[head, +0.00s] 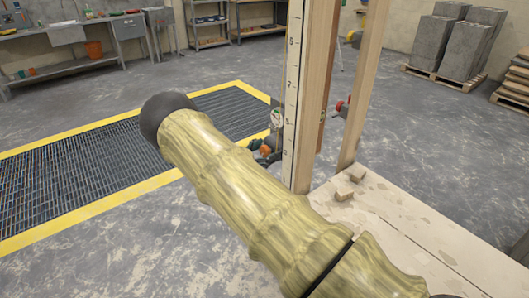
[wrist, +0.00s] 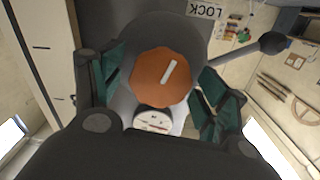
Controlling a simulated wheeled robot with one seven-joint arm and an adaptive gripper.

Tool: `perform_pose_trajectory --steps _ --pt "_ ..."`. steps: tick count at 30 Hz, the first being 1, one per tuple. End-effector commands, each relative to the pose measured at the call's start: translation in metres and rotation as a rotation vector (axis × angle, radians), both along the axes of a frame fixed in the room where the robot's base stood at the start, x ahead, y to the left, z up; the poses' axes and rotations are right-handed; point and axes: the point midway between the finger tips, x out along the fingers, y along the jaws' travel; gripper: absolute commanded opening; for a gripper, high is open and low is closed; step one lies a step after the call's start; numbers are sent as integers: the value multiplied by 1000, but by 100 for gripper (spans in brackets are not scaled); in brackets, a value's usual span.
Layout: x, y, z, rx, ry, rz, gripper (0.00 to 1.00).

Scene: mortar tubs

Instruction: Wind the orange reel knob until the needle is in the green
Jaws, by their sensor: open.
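The orange reel knob (wrist: 160,80) faces the wrist camera, with a white bar mark tilted to the right on its face. In the head view a small orange patch of it (head: 265,149) shows beside the upright post, mostly hidden by my arm. My gripper (wrist: 161,76) is open, with one green-padded finger on either side of the knob; I cannot tell whether they touch it. The round white gauge (wrist: 153,121) sits just below the knob in the wrist view, partly cut off by my gripper body. Its needle and any green band are too small to read.
A lever with a black ball end (wrist: 272,43) sticks out to the right of the knob, near a LOCK label (wrist: 205,10). A numbered scale (head: 293,80) runs up the wooden post (head: 315,90). A pale bench top (head: 400,225) stands at right.

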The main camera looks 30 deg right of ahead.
Motion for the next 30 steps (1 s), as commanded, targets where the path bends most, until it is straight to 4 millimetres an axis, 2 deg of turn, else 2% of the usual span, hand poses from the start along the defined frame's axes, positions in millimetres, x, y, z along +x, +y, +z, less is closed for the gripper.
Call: perform_pose_trajectory --steps 5,12,22,30 --pt "0 0 0 0 0 0 72" --pt "0 0 0 0 0 0 29" --pt "0 0 -2 3 -29 -1 28" --pt "0 0 -4 16 -178 -1 28"
